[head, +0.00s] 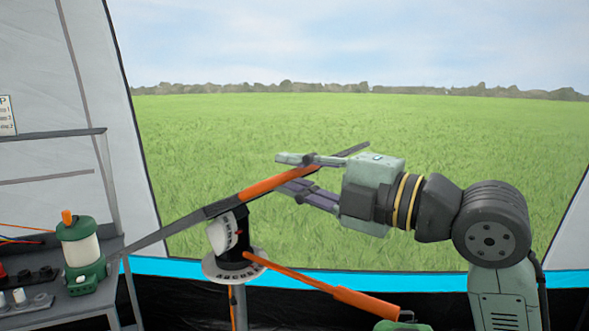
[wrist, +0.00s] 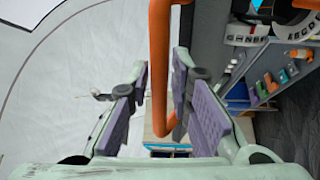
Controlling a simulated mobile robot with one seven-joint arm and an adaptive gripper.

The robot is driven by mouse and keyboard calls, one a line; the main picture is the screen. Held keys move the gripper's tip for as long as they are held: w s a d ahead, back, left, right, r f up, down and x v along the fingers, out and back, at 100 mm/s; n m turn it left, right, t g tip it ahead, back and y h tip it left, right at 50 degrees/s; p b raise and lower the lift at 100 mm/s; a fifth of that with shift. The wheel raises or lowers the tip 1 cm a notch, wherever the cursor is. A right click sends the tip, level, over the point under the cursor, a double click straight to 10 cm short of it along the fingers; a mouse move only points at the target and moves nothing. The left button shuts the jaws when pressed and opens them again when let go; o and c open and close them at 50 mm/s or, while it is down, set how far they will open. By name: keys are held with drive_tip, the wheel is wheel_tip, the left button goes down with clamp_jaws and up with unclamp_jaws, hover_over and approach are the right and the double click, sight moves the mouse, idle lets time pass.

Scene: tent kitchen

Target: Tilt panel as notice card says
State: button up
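The panel (head: 160,235) shows nearly edge-on in the head view as a dark tilted strip, its right end higher, on a black post. An orange bar (head: 258,185) runs along it. A white lettered drum (head: 222,234) and a flat lettered ring (head: 236,270) sit at the post. A second orange lever (head: 330,284) slopes down to the right. My gripper (head: 290,174) is open, its fingers above and below the bar's right part. In the wrist view an orange bar (wrist: 160,60) passes between the spread fingers. The notice card (head: 7,115) is cut off at the left edge.
A grey rack (head: 60,300) at the left holds a green and cream lantern (head: 81,250) and small parts. The wrist view shows a board with small coloured items (wrist: 285,75) at the right. The air around my arm in the tent opening is clear.

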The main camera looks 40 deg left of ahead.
clamp_jaws()
idle(0.7)
